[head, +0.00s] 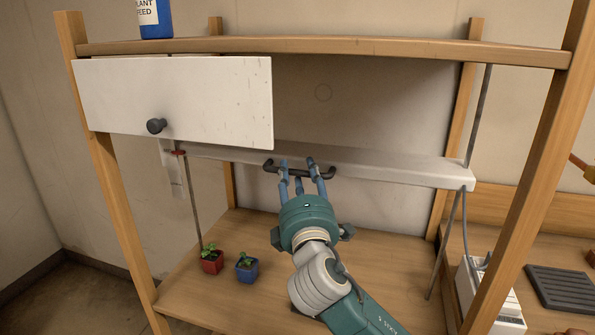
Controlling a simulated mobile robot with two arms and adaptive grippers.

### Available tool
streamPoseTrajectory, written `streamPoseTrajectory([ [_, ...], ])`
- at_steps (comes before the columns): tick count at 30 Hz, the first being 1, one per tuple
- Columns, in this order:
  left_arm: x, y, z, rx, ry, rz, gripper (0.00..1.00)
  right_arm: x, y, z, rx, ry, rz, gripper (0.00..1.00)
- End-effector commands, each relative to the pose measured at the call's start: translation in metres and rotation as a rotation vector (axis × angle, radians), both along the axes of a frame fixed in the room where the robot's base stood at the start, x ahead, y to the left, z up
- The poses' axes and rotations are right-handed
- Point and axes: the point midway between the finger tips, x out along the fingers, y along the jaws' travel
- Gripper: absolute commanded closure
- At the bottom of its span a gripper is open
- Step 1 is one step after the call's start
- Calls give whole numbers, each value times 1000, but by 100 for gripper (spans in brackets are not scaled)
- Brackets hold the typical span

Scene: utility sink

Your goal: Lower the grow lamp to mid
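The grow lamp (400,168) is a long white bar hung across the shelf rack, below the upper shelf. A dark handle (325,172) sits on its front edge. A pale scale strip (178,182) hangs at the lamp's left end, with a red pointer (176,152) near the strip's top. My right gripper (299,170) is at the handle, its blue fingers reaching over and under the bar. Whether they are closed tight on it is not clear. My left gripper is not in view.
A white drawer front (180,98) with a dark knob hangs above the lamp's left part. Two small potted seedlings, red (212,264) and blue (247,270), stand on the lower shelf (230,305). Wooden posts (530,170) bound the rack. A white box (490,300) stands at right.

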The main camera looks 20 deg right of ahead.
Motion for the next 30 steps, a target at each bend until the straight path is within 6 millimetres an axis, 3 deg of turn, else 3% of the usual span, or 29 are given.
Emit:
streamPoseTrajectory([
  [9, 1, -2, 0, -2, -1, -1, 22, -65, 14, -13, 2, 3, 4, 61],
  [15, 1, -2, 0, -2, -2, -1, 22, -93, 19, -18, 1, 3, 4, 61],
  [30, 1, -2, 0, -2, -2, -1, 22, -101, 20, -18, 0, 1, 1, 61],
])
